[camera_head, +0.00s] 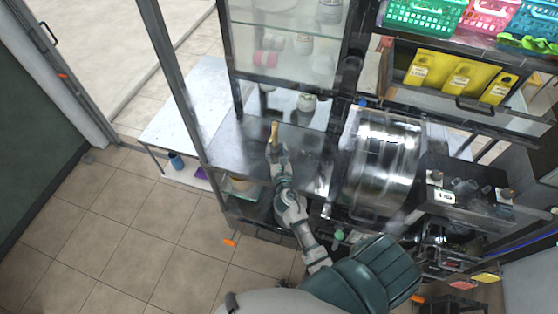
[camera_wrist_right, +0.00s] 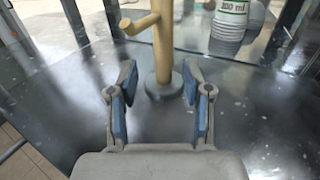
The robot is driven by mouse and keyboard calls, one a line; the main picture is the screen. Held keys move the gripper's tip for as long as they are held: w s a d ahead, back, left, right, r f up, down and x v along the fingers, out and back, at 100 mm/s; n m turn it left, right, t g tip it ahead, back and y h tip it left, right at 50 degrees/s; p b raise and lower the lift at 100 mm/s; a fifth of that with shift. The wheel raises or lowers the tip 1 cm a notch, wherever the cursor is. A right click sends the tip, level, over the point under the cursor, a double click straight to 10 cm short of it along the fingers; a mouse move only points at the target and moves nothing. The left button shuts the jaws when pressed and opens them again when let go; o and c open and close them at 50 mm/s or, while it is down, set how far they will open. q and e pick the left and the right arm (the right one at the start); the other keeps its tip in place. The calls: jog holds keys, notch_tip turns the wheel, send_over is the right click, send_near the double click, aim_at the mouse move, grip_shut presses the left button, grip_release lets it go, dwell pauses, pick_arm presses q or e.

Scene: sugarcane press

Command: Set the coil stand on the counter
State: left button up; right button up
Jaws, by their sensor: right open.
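The coil stand (camera_wrist_right: 163,45) is a beige post with a short side peg and a round grey base. It stands upright on the dark metal counter (camera_wrist_right: 250,125) in the right wrist view. In the head view the coil stand (camera_head: 274,130) shows as a small tan post on the counter (camera_head: 233,142). My right gripper (camera_wrist_right: 159,80) is open, with its blue-padded fingers to either side of the stand's base. In the head view my right gripper (camera_head: 277,151) is at the post's near side. My left gripper is not in view.
A large shiny metal drum (camera_head: 382,165) is right of my arm. A glass cabinet (camera_head: 287,55) rises behind the counter. The counter left of the stand is clear.

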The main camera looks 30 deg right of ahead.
jog(key=v, duration=0.6)
jog(key=shift+s+d+b, duration=0.15)
jog(key=shift+s+b, duration=0.2)
jog(key=shift+s, duration=0.05)
jog(key=shift+f, duration=0.15)
